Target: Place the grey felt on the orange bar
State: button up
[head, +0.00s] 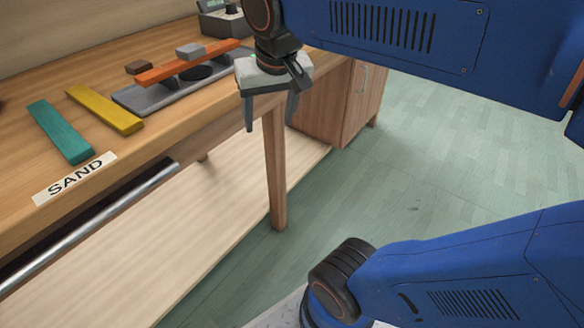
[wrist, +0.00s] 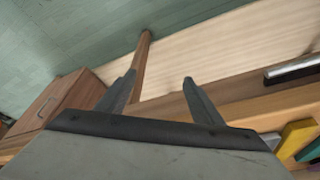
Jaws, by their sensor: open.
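The orange bar (head: 160,72) lies across a dark grey stand (head: 150,96) on the wooden workbench in the head view. My gripper (head: 269,126) is open and empty. It hangs in front of the bench's edge, to the right of the bar and apart from it. In the wrist view my open fingers (wrist: 158,88) point toward the floor and the bench's lower shelf; the orange bar and the felt do not show there.
A yellow bar (head: 104,110), a teal bar (head: 60,132) and a brown block (head: 139,67) lie on the bench. A SAND label (head: 75,178) is near the front edge, above a metal rail (head: 90,226). A grey device (head: 222,20) stands at the back. Open floor lies right.

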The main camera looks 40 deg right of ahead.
jog(key=s+f+n+t, duration=0.1)
jog(key=s+f+n, duration=0.2)
jog(key=s+f, duration=0.4)
notch_tip(320, 180, down, 4)
jog(key=shift+s+d+r+y, duration=0.25)
jog(key=shift+d+y, duration=0.05)
jog(key=shift+y, duration=0.1)
